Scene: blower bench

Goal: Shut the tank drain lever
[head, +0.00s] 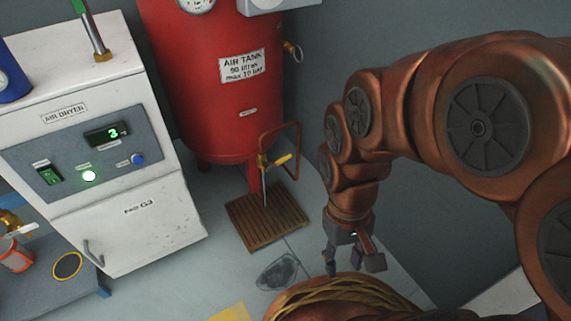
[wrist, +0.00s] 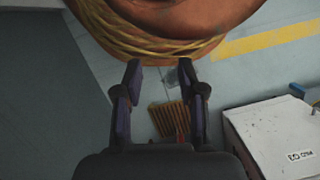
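The red air tank (head: 215,85) stands at the back in the head view. Below it is a brass drain valve (head: 263,163) with a yellow lever (head: 281,161). The lever points right and slightly up, across the thin vertical pipe that runs down to the slatted drain grate (head: 262,222). My gripper (head: 352,266) is open and empty, to the right of and nearer than the lever, apart from it. In the wrist view my gripper (wrist: 160,68) also shows open, with part of the grate (wrist: 168,119) between its fingers. I cannot make out the lever there.
The white air dryer (head: 150,220) stands left of the tank; its top corner shows in the wrist view (wrist: 265,130). A copper pipe loop (head: 298,145) curves beside the lever. My own base is below the gripper. A dark floor patch (head: 278,272) lies before the grate.

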